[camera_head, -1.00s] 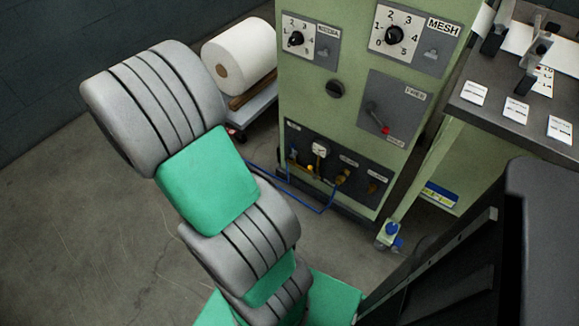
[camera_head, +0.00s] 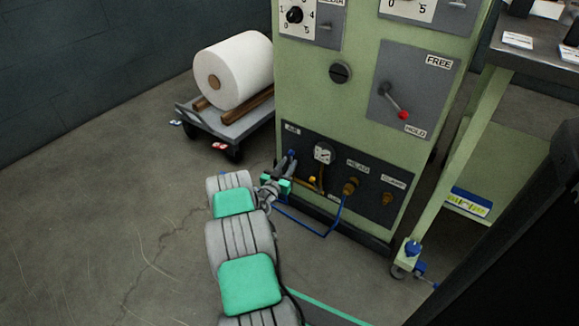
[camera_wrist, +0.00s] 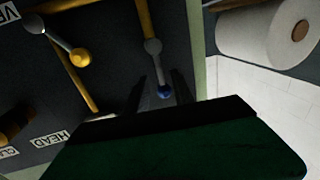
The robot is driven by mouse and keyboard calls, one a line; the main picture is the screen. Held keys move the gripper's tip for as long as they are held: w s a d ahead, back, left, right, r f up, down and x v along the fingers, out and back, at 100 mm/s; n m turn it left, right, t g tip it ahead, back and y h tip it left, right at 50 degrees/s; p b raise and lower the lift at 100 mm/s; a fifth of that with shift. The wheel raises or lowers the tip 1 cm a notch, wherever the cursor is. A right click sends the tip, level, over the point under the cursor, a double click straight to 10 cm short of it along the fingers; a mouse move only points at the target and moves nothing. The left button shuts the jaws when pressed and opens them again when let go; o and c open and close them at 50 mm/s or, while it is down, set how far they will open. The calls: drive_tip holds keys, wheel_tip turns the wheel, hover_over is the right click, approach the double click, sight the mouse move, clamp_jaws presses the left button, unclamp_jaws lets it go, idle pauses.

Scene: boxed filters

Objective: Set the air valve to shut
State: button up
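The air valve is a small lever with a blue ball end (camera_head: 292,153), under the AIR label at the left of the low dark panel (camera_head: 370,213). In the wrist view, which is upside down, its grey lever ends in the blue ball (camera_wrist: 165,92) beside a yellow pipe. My gripper (camera_head: 284,167) is at the panel's left side, close to this lever. In the wrist view my gripper's dark fingers (camera_wrist: 160,94) are apart, with the blue ball between them. Contact cannot be told. My green gripper body hides the lower part of that view.
A second lever with a yellow ball (camera_wrist: 80,57) sits close beside. A blue hose (camera_head: 310,229) hangs below. A red-knobbed FREE/HOLD lever (camera_head: 394,101) is above. A cart with a roll (camera_head: 234,70) stands left.

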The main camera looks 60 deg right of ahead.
drive_tip(key=shift+w+d, duration=0.1)
drive_tip(key=shift+d, duration=0.95)
clamp_jaws()
idle(0.6)
